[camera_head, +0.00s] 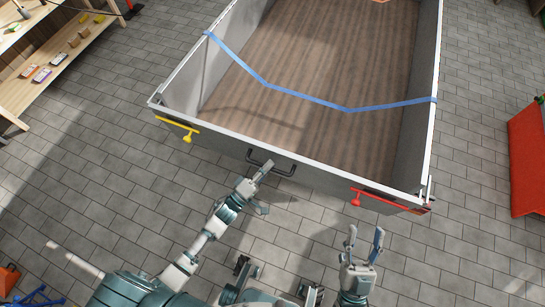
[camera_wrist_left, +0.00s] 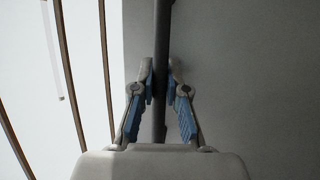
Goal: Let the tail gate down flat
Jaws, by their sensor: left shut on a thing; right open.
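The grey tail gate (camera_head: 315,184) stands upright at the near end of the trailer. A black bar handle (camera_head: 288,172) sits at its middle. A yellow latch lever (camera_head: 178,126) is at the gate's left corner and a red latch lever (camera_head: 385,201) at its right corner. My left gripper (camera_head: 264,174) is at the left part of the handle. In the left wrist view its fingers (camera_wrist_left: 160,88) are shut around the dark handle bar (camera_wrist_left: 161,60). My right gripper (camera_head: 363,243) is open and empty, below the red lever and apart from the gate.
A blue strap (camera_head: 310,98) crosses the wooden trailer bed (camera_head: 300,55) between the side walls. A wooden shelf (camera_head: 45,75) with small items stands at the upper left, a red object (camera_head: 527,160) at the right edge. The tiled floor (camera_head: 450,260) before the gate is mostly clear.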

